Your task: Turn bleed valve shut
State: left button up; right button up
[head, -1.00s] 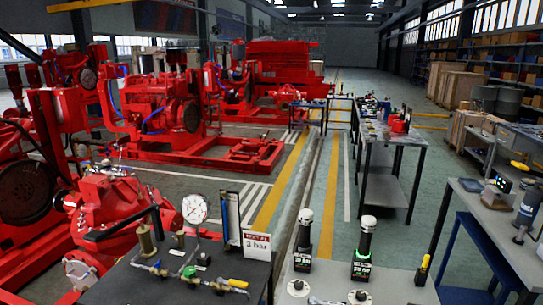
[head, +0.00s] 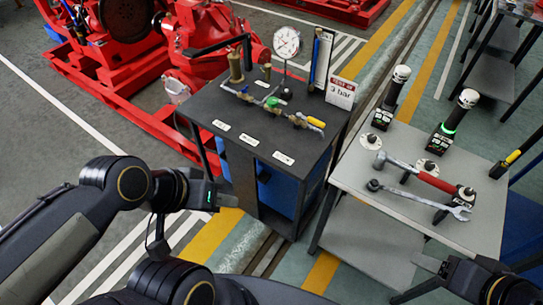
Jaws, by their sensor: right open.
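A small pipe rig stands on the black bench (head: 215,108). On its brass piping are a green knob (head: 271,102) and a valve with a yellow handle (head: 316,122); the labels are too small to tell which is the bleed valve. A round white gauge (head: 286,42) stands behind the pipe. A sign (head: 341,93) reads 3 bar. My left gripper (head: 222,193) is in front of the bench's left side, below its top and apart from the valves; its fingers are unclear. My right gripper (head: 412,281) is open and empty at the lower right, by the grey table's front edge.
A red pumpset (head: 200,30) stands behind the bench. Floor shows between bench and table.

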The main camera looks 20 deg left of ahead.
aim_at(273, 103)
jog(key=i+j+u, duration=0.25)
jog(key=i+j, duration=0.65)
jog(key=i, duration=0.1)
